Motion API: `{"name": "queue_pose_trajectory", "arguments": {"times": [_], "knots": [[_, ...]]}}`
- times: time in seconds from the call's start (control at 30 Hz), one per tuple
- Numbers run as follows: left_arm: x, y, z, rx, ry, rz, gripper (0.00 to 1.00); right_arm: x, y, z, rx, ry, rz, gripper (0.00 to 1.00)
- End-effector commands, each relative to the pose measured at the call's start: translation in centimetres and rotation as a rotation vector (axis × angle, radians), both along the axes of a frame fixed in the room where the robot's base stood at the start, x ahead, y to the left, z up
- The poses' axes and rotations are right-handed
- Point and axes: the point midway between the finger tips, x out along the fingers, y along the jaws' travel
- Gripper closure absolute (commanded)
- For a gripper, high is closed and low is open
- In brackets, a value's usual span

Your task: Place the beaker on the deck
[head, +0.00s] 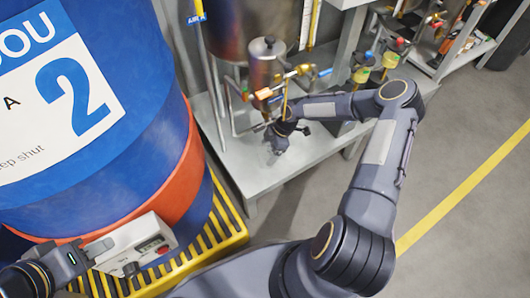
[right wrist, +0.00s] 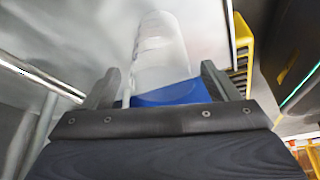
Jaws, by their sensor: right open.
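A clear, translucent beaker (right wrist: 160,48) with a blue part at its near end shows in the right wrist view. It lies between and beyond the fingertips of my right gripper (right wrist: 158,88). The two fingers stand wide apart, with the beaker in the gap; contact cannot be told. In the head view my right gripper (head: 278,143) is low over the grey metal deck (head: 250,178) of the bench, and the beaker is hard to make out there. My left gripper (head: 82,256) is at the lower left, against a white boxy device (head: 135,245); its fingers are partly hidden.
A large blue drum (head: 110,160) with a red-orange band stands on a yellow grating (head: 222,225) at the left. A metal vessel (head: 264,68) with pipes and valves rises behind my right gripper. Open grey floor with a yellow line (head: 465,188) lies to the right.

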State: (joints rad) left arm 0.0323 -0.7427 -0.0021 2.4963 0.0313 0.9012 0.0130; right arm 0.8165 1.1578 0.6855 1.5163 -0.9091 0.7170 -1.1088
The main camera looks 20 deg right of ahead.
Motion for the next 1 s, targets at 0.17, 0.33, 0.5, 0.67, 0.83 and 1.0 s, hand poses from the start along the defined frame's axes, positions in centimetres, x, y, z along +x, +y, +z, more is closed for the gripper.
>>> {"name": "queue_pose_trajectory", "arguments": {"times": [0.17, 0.33, 0.5, 0.67, 0.83, 1.0], "knots": [[0.0, 0.0, 1.1, 0.000, 0.000, 0.000, 0.64, -0.3, -0.9, 2.4, -0.001, 0.001, 0.000, 0.19], [0.0, 0.0, 1.2, 0.000, 0.000, 0.000, 0.64, -0.3, -1.1, 2.9, 0.000, 0.002, 0.001, 0.19], [0.0, 0.0, 1.2, 0.000, 0.000, 0.000, 0.64, -0.3, -1.1, 2.9, 0.001, 0.002, 0.001, 0.19], [0.0, 0.0, 1.2, 0.000, 0.000, 0.000, 0.64, -0.3, -1.1, 2.9, 0.001, 0.002, 0.001, 0.19], [0.0, 0.0, 1.2, 0.000, 0.000, 0.000, 0.64, -0.3, -1.1, 2.8, 0.000, 0.002, 0.001, 0.19], [0.0, 0.0, 1.2, 0.000, 0.000, 0.000, 0.64, -0.3, -1.2, 2.8, 0.001, 0.002, 0.000, 0.19]]}}
